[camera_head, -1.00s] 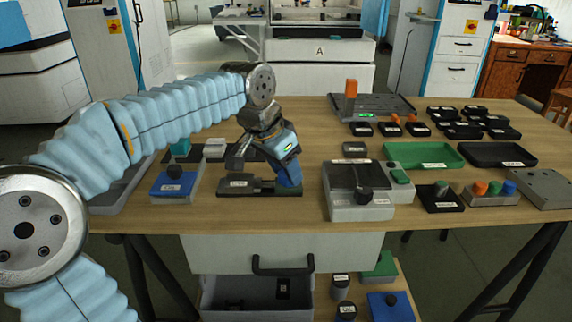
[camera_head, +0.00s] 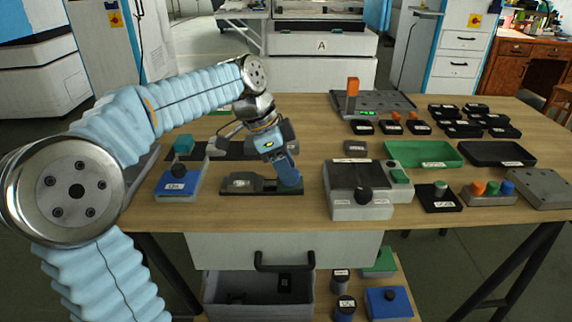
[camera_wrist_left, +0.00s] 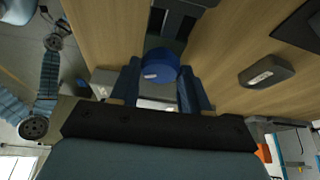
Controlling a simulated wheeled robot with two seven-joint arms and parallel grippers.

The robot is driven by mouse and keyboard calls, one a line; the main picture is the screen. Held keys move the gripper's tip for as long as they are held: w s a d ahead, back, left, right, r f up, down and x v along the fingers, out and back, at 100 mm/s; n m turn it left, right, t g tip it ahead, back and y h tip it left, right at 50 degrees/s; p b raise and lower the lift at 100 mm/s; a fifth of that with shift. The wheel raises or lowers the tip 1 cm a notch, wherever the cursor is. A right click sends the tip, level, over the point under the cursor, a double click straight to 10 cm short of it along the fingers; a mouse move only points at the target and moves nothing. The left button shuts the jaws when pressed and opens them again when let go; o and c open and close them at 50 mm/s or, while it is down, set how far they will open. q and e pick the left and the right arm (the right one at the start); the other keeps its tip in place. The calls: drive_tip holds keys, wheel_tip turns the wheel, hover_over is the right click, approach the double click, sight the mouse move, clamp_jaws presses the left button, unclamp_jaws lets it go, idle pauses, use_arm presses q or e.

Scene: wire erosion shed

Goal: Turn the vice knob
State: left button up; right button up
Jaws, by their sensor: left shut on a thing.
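The vice is a low dark block (camera_head: 262,187) lying on the near middle of the wooden table. Its blue round knob (camera_head: 291,181) sits at the right end of the block. In the left wrist view the knob (camera_wrist_left: 160,68) shows between my two blue fingers. My left gripper (camera_head: 287,170) reaches down from above and is shut on the knob, hiding part of it in the head view. My right gripper is not in view.
A blue-topped box (camera_head: 178,183) stands left of the vice. A grey device with a black knob (camera_head: 345,204) stands to its right. Green (camera_head: 425,153) and black (camera_head: 497,153) trays lie further right.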

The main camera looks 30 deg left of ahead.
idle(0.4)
use_arm(q)
drive_tip(key=o, duration=1.1)
drive_tip(key=shift+c, duration=0.2)
drive_tip(key=p+v, duration=0.1)
drive_tip(key=v, duration=1.2)
drive_tip(key=shift+r, duration=0.35)
drive_tip(key=shift+a, duration=0.1)
